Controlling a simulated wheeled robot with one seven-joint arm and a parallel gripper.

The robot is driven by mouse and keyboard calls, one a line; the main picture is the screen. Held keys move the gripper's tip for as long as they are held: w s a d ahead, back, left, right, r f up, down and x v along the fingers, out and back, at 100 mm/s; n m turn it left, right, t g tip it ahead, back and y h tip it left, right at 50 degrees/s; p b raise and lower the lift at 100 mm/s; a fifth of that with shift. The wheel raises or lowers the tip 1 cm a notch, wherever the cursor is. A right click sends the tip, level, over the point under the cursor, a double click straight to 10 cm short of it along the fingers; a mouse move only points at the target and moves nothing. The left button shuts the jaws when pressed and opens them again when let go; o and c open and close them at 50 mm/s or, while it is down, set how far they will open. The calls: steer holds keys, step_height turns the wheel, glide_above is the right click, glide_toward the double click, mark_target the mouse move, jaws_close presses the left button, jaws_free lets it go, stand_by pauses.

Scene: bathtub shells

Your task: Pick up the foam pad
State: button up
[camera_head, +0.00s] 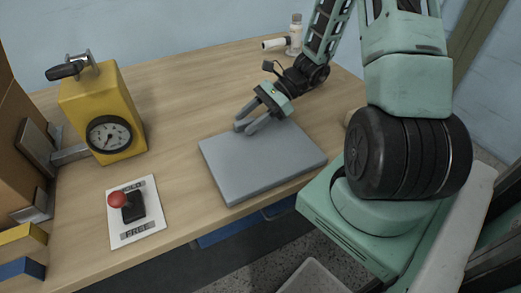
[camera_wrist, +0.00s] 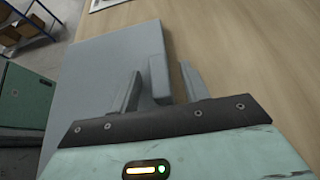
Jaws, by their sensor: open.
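The foam pad (camera_head: 262,164) is a flat grey slab lying on the wooden table near its front edge. It also shows in the wrist view (camera_wrist: 100,65), filling the left and middle. My gripper (camera_head: 245,129) is at the pad's far edge. In the wrist view, my gripper (camera_wrist: 161,72) has its fingers apart, with the pad's edge showing between them. The left finger appears over the pad and the right finger beyond its edge, over the wood. I cannot tell whether either finger touches the pad.
On the table (camera_head: 185,85) stand a yellow device with a dial (camera_head: 103,112), a white plate with a red-knobbed lever (camera_head: 133,208), and a white bottle (camera_head: 295,36) at the back. Bare wood lies left of and behind the pad. A grey bin (camera_head: 312,278) is below the front edge.

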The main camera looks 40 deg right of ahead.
jaws_close()
steer(key=shift+r, duration=0.1)
